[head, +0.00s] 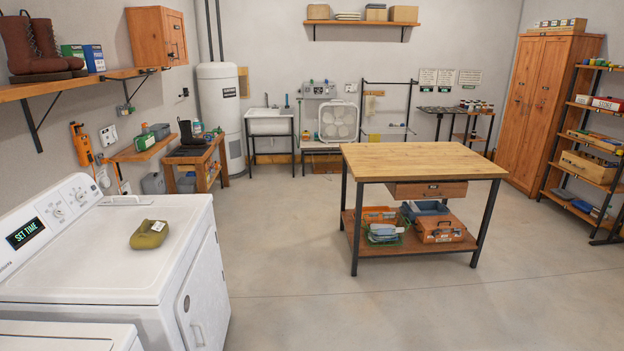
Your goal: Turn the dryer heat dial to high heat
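The white dryer (110,225) stands at the left, its sloped control panel along the left rear edge. The panel has a lit display (26,234) reading "SET TIME". Two round dials are on the panel, a nearer dial (58,213) and a farther dial (80,196). Their markings are too small to read, so I cannot tell which one is the heat dial or where it points. An olive-green object with a white tag (149,234) lies on the dryer top. Neither of my grippers is in view.
Another white appliance (60,338) is partly visible at the bottom left, next to the dryer. A wooden-topped table (425,160) with a lower shelf stands in the middle. A wall shelf (75,85) holds boots and boxes above the dryer. The concrete floor (290,270) between dryer and table is clear.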

